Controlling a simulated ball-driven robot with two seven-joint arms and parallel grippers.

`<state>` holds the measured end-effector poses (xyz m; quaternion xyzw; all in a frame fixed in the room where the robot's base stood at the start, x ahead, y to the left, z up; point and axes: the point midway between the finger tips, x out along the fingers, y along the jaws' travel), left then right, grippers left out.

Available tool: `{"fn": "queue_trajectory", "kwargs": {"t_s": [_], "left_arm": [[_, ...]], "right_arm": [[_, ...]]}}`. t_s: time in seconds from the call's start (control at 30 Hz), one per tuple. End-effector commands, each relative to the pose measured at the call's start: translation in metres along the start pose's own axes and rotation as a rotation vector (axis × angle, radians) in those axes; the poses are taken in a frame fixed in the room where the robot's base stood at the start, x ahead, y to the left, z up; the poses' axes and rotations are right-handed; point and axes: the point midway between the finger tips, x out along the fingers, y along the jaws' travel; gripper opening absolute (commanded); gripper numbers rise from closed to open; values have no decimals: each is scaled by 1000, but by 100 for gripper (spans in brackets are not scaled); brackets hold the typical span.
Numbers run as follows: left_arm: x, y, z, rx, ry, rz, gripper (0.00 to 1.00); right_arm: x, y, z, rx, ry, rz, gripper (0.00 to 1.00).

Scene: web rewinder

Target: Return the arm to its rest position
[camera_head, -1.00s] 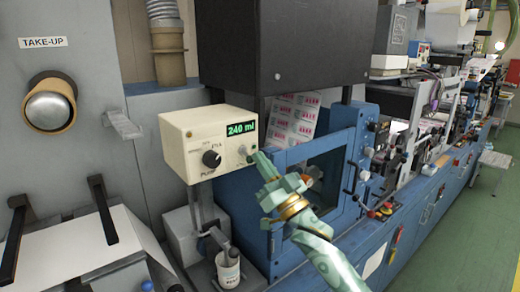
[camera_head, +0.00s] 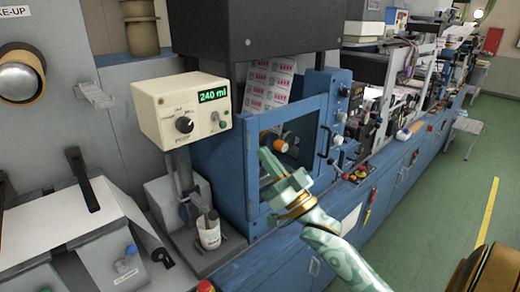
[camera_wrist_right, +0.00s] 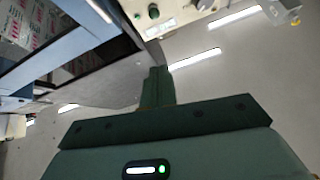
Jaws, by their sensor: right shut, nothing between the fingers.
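My right arm (camera_head: 335,235) comes in from the lower right in the head view. Its green gripper (camera_head: 266,158) is in front of the blue machine frame, right of and below the cream control box (camera_head: 181,108), apart from it as far as I can tell. The gripper is shut and empty. In the right wrist view the shut fingers (camera_wrist_right: 157,85) point up the picture, and part of the cream box with its knobs (camera_wrist_right: 160,12) shows at the top. The box's display reads 240 ml. My left gripper is not in view.
The blue machine frame (camera_head: 222,170) stands close behind my gripper, with levers and knobs on its right side. A white container (camera_head: 208,232) stands below the cream box. Green floor (camera_head: 440,215) is open at the right.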

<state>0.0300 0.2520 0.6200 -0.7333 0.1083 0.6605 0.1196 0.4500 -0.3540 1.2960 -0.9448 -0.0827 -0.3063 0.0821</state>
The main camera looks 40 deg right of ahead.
Motion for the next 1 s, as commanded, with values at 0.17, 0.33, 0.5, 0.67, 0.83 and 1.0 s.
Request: {"fn": "queue_trajectory", "kwargs": {"t_s": [0.17,0.33,0.5,0.67,0.83,1.0], "left_arm": [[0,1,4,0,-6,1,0],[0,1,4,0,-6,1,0],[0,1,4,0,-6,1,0],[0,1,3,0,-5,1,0],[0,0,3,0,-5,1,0],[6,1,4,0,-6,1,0]], "right_arm": [[-2,0,0,0,1,-1,0],[-2,0,0,0,1,0,0],[-2,0,0,0,1,0,0],[-2,1,2,-37,-13,6,0],[-25,36,71,-179,-223,95,0],[-110,71,195,-276,-585,187,0]]}}
